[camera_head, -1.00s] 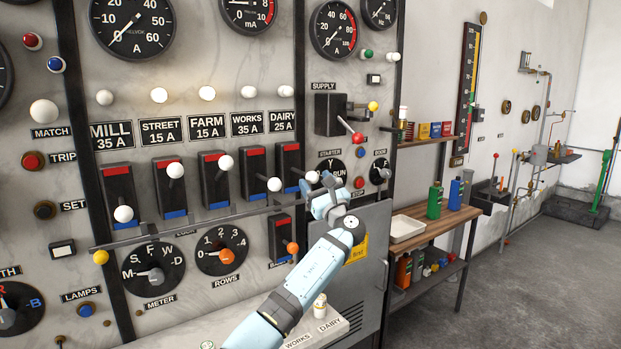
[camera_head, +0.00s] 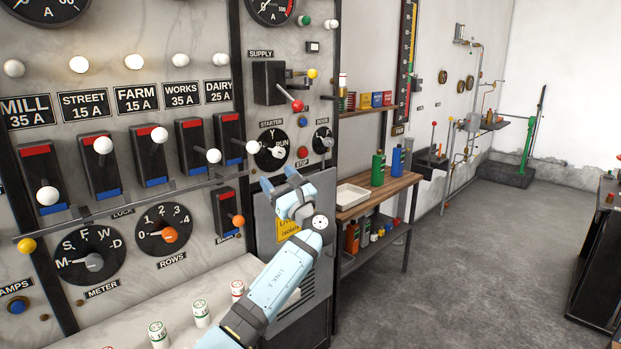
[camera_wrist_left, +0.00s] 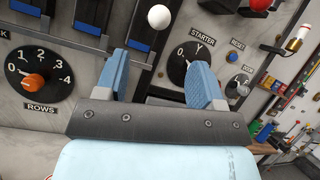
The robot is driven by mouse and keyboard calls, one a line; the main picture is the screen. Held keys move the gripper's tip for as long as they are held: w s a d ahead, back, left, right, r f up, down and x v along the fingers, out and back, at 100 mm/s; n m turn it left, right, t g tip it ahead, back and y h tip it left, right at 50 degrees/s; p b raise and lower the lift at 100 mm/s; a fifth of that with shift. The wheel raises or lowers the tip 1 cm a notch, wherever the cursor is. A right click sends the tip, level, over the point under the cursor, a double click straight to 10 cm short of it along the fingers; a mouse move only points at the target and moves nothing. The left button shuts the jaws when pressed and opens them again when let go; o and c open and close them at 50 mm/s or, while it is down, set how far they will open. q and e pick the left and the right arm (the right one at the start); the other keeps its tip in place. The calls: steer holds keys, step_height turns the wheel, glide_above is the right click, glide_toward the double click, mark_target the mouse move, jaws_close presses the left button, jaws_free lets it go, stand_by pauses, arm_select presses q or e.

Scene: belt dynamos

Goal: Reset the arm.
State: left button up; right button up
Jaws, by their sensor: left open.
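My left arm reaches in from the bottom of the head view. Its light-blue left gripper (camera_head: 279,180) is open, with nothing between its fingers. It is in front of the grey cabinet below the STARTER dial (camera_head: 272,151). In the left wrist view, the two fingers (camera_wrist_left: 158,72) stand apart below the white knob (camera_wrist_left: 159,17) of a switch lever, and the STARTER dial (camera_wrist_left: 183,64) shows partly behind the right finger. No contact with the panel is visible. My right gripper is not in view.
A long lock bar (camera_head: 130,205) runs across the panel at left. Several white-knobbed levers and the red-knobbed SUPPLY lever (camera_head: 297,106) stick out. A wooden shelf bench (camera_head: 385,192) with bottles and a tray stands at right. The grey floor (camera_head: 470,260) beyond is open.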

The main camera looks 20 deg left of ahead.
arm_select(q)
steer(key=s+d+f+t+h+p, duration=0.15)
steer(key=f+h, duration=0.25)
steer(key=f, duration=0.5)
steer(key=s+d+f+t+h+p, duration=0.1)
steer(key=s+f+t+h+p, duration=0.15)
steer(key=f+h, duration=0.45)
steer(key=s+d+f+n+g+h+p, duration=0.1)
steer(key=s+d+f+n+h, duration=0.15)
steer(key=s+f, duration=0.4)
steer(key=s+d+f+n+g+h+p, duration=0.1)
steer(key=s+d+f+h, duration=0.2)
steer(key=f, duration=0.6)
steer(key=s+d+f+n+h+p, duration=0.1)
steer(key=s+d+n+h, duration=0.1)
steer(key=s, duration=0.7)
steer(key=s+d+f+n+g+h+p, duration=0.1)
steer(key=s+d+f+n+h+p, duration=0.1)
steer(key=s+n, duration=0.5)
steer(key=s+d+f+n+h+p, duration=0.1)
steer(key=s+d+n+h, duration=0.3)
steer(key=s, duration=0.9)
steer(key=shift+s+d+f+n+p, duration=0.15)
steer(key=shift+s+d+n+p, duration=0.1)
steer(key=shift+d+n+p, duration=0.45)
steer(key=shift+d+m, duration=0.1)
steer(key=shift+m, duration=0.15)
